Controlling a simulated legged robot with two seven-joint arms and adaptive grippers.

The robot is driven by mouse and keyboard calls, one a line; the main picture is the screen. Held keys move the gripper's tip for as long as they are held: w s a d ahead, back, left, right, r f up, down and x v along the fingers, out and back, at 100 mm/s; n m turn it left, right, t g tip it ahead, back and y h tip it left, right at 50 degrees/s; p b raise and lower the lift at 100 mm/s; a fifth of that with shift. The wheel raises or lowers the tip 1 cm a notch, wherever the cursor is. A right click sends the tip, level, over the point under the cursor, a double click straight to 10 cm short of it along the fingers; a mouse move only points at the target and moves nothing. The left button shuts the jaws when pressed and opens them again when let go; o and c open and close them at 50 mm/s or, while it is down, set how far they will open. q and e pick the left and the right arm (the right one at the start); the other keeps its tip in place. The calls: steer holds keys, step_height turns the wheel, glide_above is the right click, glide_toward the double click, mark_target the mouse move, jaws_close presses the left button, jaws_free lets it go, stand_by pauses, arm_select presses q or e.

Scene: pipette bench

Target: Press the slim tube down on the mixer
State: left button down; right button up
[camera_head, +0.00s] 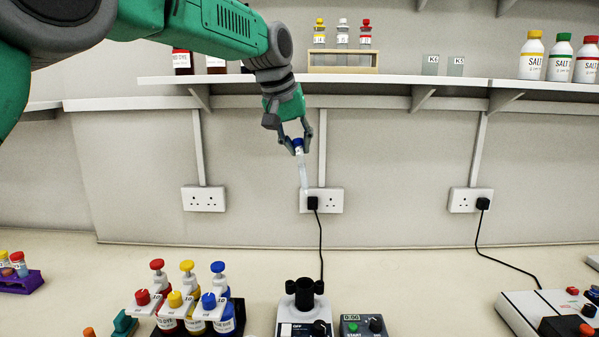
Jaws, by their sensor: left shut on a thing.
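A slim clear tube with a blue cap (302,171) hangs nearly upright, slightly tilted, in my left gripper (297,143). The fingers are shut around the blue cap at its top. The mixer (303,318) stands on the bench at the bottom centre, with a black cup-like head on top. The tube is well above the mixer in the picture and apart from it. The mixer's lower part is cut off by the frame's edge. My right gripper is not in view.
A dispenser rack with red, yellow and blue bottles (222,311) stands left of the mixer. A small timer box (363,326) is at its right. A shelf (388,80) with a wooden tube rack (343,70) runs above. A black cable (321,250) hangs behind the mixer.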

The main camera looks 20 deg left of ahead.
mark_target(302, 182)
arm_select(q)
steer(key=shift+r, duration=0.25)
steer(key=shift+w+f, duration=0.15)
steer(key=shift+f, duration=0.1)
steer(key=s+d+f+m+t+b, duration=0.1)
steer(key=s+f+m+t, duration=0.1)
steer(key=f, duration=1)
steer(key=s+d+f+m+t+h+b, duration=0.1)
steer(key=f+m, duration=0.3)
steer(key=f, duration=0.8)
steer(key=shift+s+d+t+h+b, duration=0.35)
steer(key=shift+t+b, duration=0.15)
steer(key=shift+t, duration=0.4)
steer(key=c, duration=2.2)
jaws_free()
steer(key=shift+f+b, duration=1.2)
steer(key=shift+f, duration=1.1)
jaws_close()
